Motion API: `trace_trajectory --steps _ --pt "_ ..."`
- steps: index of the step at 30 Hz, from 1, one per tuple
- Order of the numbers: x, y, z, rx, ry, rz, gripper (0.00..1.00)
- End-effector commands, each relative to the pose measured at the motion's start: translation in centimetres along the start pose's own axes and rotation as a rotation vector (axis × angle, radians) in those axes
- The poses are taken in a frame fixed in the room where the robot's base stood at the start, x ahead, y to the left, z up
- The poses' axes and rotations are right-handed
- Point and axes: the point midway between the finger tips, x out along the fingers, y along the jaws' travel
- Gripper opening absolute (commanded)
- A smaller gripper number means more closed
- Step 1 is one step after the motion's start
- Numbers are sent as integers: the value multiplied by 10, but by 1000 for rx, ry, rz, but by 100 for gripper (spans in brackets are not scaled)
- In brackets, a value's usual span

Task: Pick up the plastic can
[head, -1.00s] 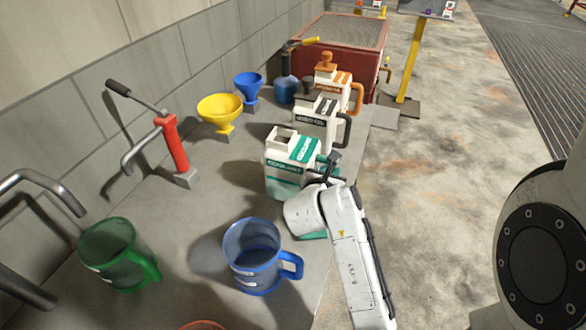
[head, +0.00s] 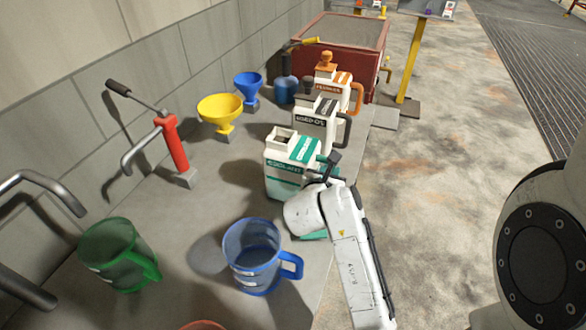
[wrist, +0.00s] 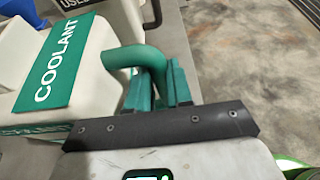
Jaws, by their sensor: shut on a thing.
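A white plastic can with green COOLANT labels (head: 285,181) stands upright on the grey bench top. It also shows in the wrist view (wrist: 95,35), with its green handle (wrist: 130,57) curving toward me. My gripper (wrist: 158,84) is at the handle, its green-tinted fingers shut on it. In the head view my gripper (head: 323,172) is at the can's right side, and my wrist hides part of the handle. The can looks to be resting on the bench.
A grey-labelled can (head: 316,128) and an orange-labelled can (head: 332,88) stand just behind. A blue jug (head: 250,258) and green jug (head: 113,255) are nearer. Yellow (head: 220,112) and blue (head: 248,86) funnels and a red hand pump (head: 172,145) line the wall. Open floor lies right.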

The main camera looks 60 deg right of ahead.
Motion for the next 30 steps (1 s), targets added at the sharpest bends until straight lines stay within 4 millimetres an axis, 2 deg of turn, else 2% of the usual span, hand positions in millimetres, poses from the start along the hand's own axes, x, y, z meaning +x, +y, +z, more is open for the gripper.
trace_trajectory --steps 20,30 --pt "-3 2 8 5 -9 4 0" --pt "-11 5 20 5 -10 8 0"
